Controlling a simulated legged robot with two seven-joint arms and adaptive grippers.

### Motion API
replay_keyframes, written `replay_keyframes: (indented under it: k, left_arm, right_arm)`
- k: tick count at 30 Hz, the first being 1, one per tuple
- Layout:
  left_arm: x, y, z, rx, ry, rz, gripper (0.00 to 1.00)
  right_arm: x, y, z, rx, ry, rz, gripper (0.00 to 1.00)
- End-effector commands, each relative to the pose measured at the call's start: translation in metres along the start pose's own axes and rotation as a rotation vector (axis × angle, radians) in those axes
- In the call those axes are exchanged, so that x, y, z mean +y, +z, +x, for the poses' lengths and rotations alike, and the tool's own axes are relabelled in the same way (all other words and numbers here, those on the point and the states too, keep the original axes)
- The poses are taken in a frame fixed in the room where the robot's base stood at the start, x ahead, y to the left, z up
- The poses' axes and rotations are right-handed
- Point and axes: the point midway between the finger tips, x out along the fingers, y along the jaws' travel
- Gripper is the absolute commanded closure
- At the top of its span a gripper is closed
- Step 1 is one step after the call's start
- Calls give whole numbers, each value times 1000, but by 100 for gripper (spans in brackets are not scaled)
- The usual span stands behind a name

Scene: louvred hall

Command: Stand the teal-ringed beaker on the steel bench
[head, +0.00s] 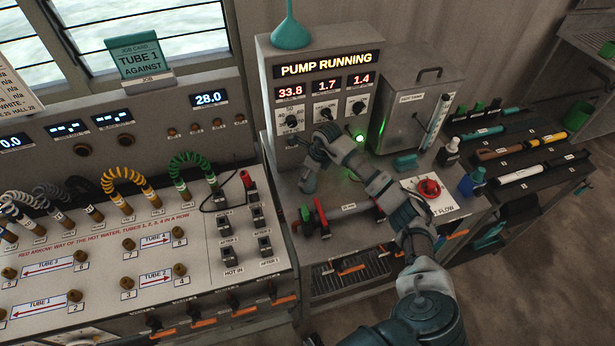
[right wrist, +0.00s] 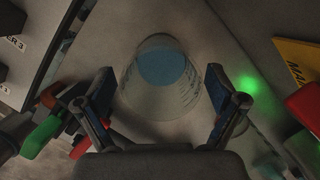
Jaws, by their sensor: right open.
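In the right wrist view a clear beaker (right wrist: 155,102) with printed marks and a round blue area inside shows between my fingers. No teal ring can be made out on it. My right gripper (right wrist: 160,72) is open, with one finger on each side of the beaker; I cannot tell if they touch it. In the head view my right gripper (head: 316,162) is over the steel bench (head: 284,184), in front of the pump panel, and the beaker cannot be made out there. My left gripper is not in view.
The pump panel (head: 318,62) and a steel tank (head: 408,88) stand at the back of the bench. A red-ended clamp (head: 322,214) and a red valve knob (head: 429,188) are near the arm. The tube board (head: 200,240) is at left, a dark rack (head: 505,140) at right.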

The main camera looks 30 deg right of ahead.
Motion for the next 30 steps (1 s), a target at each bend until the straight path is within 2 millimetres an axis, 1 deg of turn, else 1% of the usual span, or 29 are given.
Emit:
replay_keyframes:
  k: [1,6,9,12,15,18,30]
  left_arm:
    - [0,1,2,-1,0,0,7]
    - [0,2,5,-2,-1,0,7]
    - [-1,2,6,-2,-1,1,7]
    - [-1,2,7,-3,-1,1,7]
    - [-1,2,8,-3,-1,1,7]
    - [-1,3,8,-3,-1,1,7]
    - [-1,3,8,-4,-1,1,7]
  right_arm:
    - [-2,1,-12,-3,-6,-2,5]
    - [-1,0,-51,-3,-5,-1,5]
    - [-1,1,-70,-3,-5,-1,5]
    - [0,1,-84,-2,-3,0,5]
    - [0,1,-92,-1,-2,0,5]
    - [0,1,-95,0,-1,-1,5]
    - [0,1,-95,0,-1,0,5]
